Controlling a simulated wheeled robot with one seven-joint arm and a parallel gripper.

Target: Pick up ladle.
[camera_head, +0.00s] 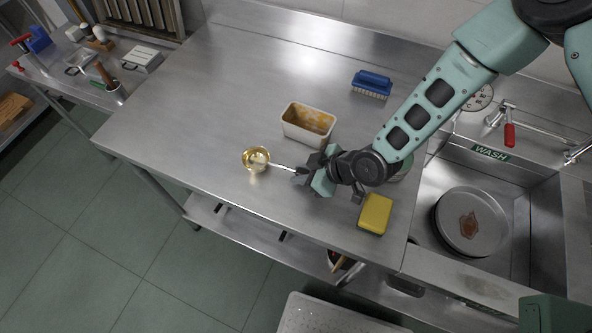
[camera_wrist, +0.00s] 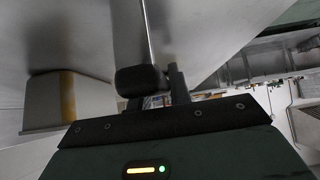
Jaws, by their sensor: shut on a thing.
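The ladle (camera_head: 256,159) has a shiny gold-coloured bowl and a thin steel handle. In the head view its bowl is at the left and its handle runs right into my gripper (camera_head: 304,172). My gripper is shut on the handle over the steel counter. In the wrist view the thin handle (camera_wrist: 150,35) rises from between the dark fingers of my gripper (camera_wrist: 158,82). The bowl does not show clearly there. I cannot tell whether the ladle touches the counter.
A soiled rectangular tub (camera_head: 308,124) stands just behind the ladle. A blue brush (camera_head: 371,84) lies farther back. A yellow sponge (camera_head: 375,214) lies near the front edge. A sink with a round pan (camera_head: 470,221) is at the right. The counter's left part is clear.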

